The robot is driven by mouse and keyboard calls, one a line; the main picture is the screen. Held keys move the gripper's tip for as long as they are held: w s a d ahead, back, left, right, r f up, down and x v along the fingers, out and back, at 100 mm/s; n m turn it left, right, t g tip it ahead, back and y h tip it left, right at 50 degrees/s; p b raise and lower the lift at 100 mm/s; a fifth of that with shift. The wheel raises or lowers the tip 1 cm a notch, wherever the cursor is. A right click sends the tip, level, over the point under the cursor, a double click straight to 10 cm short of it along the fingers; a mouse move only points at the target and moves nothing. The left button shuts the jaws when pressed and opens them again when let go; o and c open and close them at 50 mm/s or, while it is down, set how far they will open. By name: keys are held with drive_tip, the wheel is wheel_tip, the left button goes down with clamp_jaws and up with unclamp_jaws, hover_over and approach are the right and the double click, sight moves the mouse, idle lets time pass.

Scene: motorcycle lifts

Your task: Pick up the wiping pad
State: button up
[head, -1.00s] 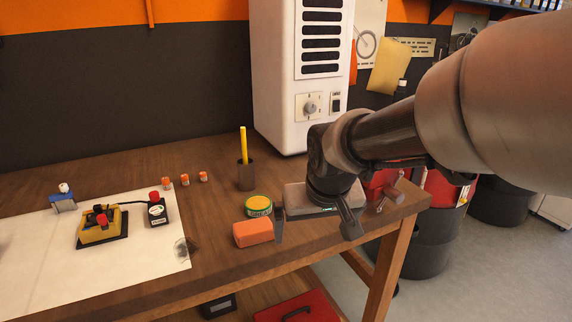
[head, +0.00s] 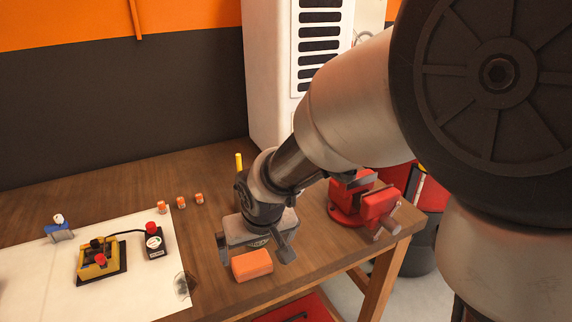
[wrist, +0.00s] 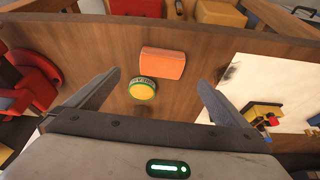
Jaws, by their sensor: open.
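The wiping pad, which I take to be the orange block (head: 252,265), lies flat on the wooden bench near its front edge. It also shows in the wrist view (wrist: 162,63), just beyond the fingertips. My gripper (head: 255,249) is open and empty, pointing down above the bench, close behind the pad in the head view. In the wrist view its two fingers (wrist: 158,82) are spread wide. A round yellow-and-green tin (wrist: 142,89) lies between them in the picture, next to the pad. The arm hides the tin in the head view.
A red vise (head: 362,203) stands at the bench's right end. A white sheet (head: 130,290) at left carries a yellow device (head: 98,262) and a black item with a red cap (head: 154,240). Several small orange-and-white items (head: 181,202) stand behind. A white cabinet (head: 268,90) stands at the back.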

sight(252, 262)
drive_tip(key=x, duration=0.4)
drive_tip(key=shift+w+f, duration=0.1)
drive_tip(key=shift+f, duration=0.05)
drive_tip(key=x, duration=0.5)
drive_tip(key=shift+a, duration=0.2)
drive_tip(key=c, duration=1.1)
